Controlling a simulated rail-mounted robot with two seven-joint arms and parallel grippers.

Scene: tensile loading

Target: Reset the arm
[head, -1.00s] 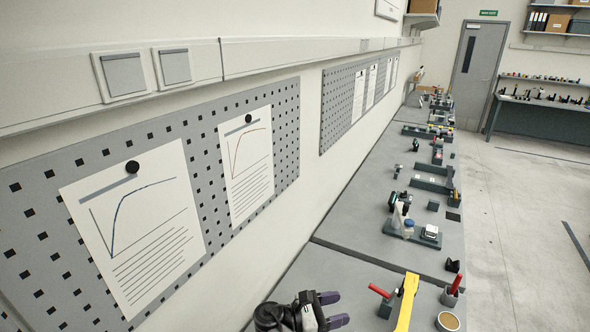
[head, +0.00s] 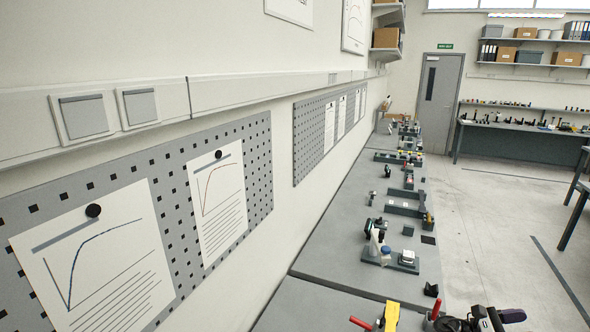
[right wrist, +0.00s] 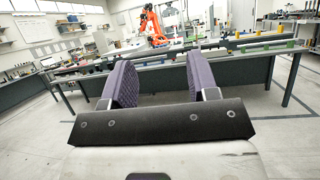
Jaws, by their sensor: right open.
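My right gripper (right wrist: 163,75) is open in the right wrist view. Its two purple-padded fingers stand apart with nothing between them. It points toward open room space, with benches farther off. My left gripper is not in the head view.
A long grey bench (head: 345,235) runs along the left wall, bearing fixtures and small parts. A yellow part (head: 391,316) and a red-handled tool (head: 436,308) are near the bottom edge. An orange robot arm (right wrist: 153,25) stands at a far bench.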

